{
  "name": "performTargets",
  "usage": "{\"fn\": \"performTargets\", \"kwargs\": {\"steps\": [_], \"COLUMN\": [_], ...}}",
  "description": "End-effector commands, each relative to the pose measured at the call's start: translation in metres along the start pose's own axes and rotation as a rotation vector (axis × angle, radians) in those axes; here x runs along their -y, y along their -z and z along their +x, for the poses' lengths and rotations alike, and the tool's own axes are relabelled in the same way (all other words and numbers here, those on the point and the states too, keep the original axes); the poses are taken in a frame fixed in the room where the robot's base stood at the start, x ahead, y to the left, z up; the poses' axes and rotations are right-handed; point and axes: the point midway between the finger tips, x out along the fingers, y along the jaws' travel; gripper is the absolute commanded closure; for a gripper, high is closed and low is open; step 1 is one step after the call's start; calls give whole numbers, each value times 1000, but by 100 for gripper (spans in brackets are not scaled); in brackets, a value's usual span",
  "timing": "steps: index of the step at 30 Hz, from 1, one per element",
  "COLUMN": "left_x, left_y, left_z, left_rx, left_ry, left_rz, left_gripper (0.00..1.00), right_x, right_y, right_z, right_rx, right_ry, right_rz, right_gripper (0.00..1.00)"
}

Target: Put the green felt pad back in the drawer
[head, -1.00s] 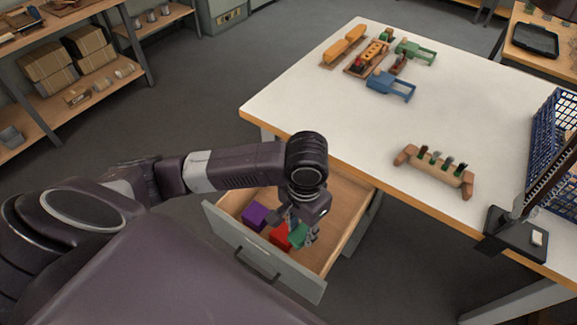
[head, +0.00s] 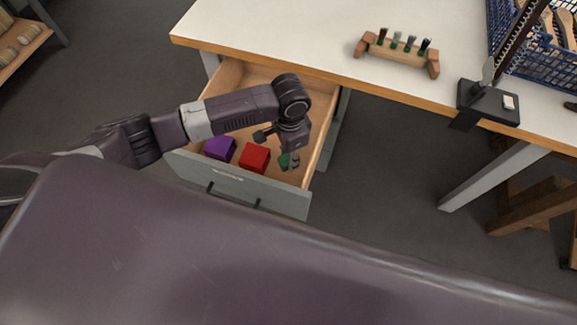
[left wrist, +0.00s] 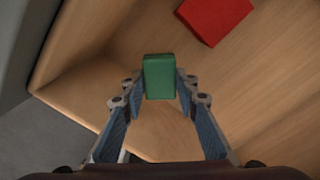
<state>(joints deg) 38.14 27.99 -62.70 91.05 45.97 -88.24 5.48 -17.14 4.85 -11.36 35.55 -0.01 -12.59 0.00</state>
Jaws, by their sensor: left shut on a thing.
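The green felt pad (head: 284,160) is a small green block inside the outline of the open drawer (head: 240,185), at its front right. My left gripper (head: 289,163) reaches down over the drawer and is shut on the pad. In the left wrist view the pad (left wrist: 159,76) sits between the two fingertips (left wrist: 159,88), with the drawer floor behind it. I cannot tell whether the pad touches the floor. My right gripper is not in view.
A red block (head: 255,157) and a purple block (head: 219,148) lie in the drawer left of the pad. The white tabletop (head: 270,35) overhangs the drawer's back. A wooden brush holder (head: 397,52) and a black stand (head: 488,101) are on the table.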

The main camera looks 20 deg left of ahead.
Motion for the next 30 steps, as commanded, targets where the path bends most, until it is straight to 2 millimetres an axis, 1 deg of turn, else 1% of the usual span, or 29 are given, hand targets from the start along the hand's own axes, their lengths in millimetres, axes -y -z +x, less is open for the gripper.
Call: {"fn": "performTargets", "kwargs": {"steps": [1, 3, 8, 15, 18, 29, 30], "left_x": [0, 0, 0, 0, 0, 0, 0], "left_y": [0, -1, 0, 0, 0, 0, 0], "left_z": [12, 23, 36, 70, 76, 80, 80], "left_rx": [2, 2, 0, 2, -1, 0, 0], "left_ry": [-1, 1, 0, 0, 1, 1, 1], "left_rz": [-1, -1, -1, -1, -1, -1, -1], "left_gripper": [95, 95, 95, 95, 95, 95, 70], "right_x": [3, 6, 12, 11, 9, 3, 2], "right_y": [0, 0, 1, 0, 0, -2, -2], "right_z": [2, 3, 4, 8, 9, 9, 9], "right_rx": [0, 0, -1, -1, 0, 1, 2], "right_ry": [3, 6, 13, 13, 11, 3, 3], "right_rz": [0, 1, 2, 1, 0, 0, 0], "right_gripper": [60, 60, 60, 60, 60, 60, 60]}}
